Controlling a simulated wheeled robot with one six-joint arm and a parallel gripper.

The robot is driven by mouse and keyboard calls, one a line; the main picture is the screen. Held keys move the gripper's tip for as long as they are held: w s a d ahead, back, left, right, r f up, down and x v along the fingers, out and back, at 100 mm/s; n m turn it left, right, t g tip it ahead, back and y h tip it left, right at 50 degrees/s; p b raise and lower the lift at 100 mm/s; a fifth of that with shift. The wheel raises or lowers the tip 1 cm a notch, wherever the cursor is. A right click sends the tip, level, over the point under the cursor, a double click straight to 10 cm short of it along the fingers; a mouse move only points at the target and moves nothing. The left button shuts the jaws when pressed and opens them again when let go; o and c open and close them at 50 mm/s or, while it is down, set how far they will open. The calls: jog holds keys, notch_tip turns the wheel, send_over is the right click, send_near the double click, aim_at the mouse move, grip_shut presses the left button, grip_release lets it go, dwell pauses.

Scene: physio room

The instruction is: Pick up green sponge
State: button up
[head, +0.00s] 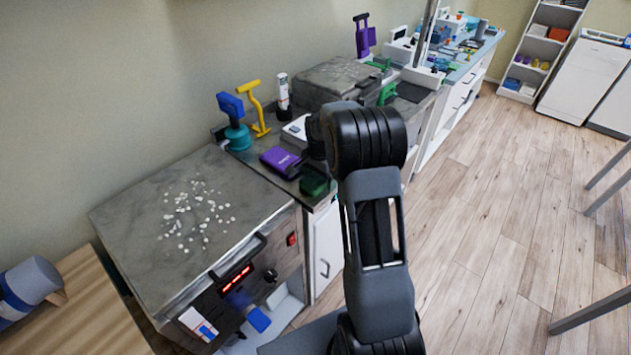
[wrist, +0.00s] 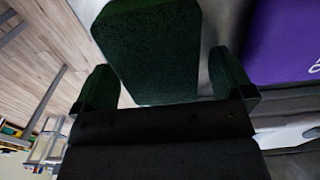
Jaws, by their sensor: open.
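The green sponge (head: 314,183) sits at the front edge of the dark counter in the head view, just below the end of my arm. In the wrist view the dark green sponge (wrist: 152,45) fills the upper middle. My gripper (wrist: 164,82) is open, with one finger at each side of the sponge's near end. A gap shows at the left finger; contact at the right finger cannot be told. In the head view my arm hides most of the gripper.
A purple box (head: 281,161) lies just left of the sponge in the head view; it also shows close to the right finger in the wrist view (wrist: 285,42). A blue-and-teal device (head: 235,122) and a yellow handle (head: 254,108) stand behind. Wooden floor (head: 480,220) is open at right.

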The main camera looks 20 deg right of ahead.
jog(key=shift+c, duration=0.2)
jog(key=c, duration=1)
jog(key=shift+o, duration=0.2)
jog(key=shift+r, duration=0.1)
jog(key=shift+r, duration=0.2)
jog(key=r, duration=0.3)
jog(key=shift+s+r, duration=0.15)
jog(key=shift+s, duration=0.2)
jog(key=s+a+r+b, duration=0.1)
jog(key=s+r, duration=0.8)
jog(key=s, duration=0.4)
jog(key=shift+s+b, duration=0.2)
jog(key=shift+b, duration=0.15)
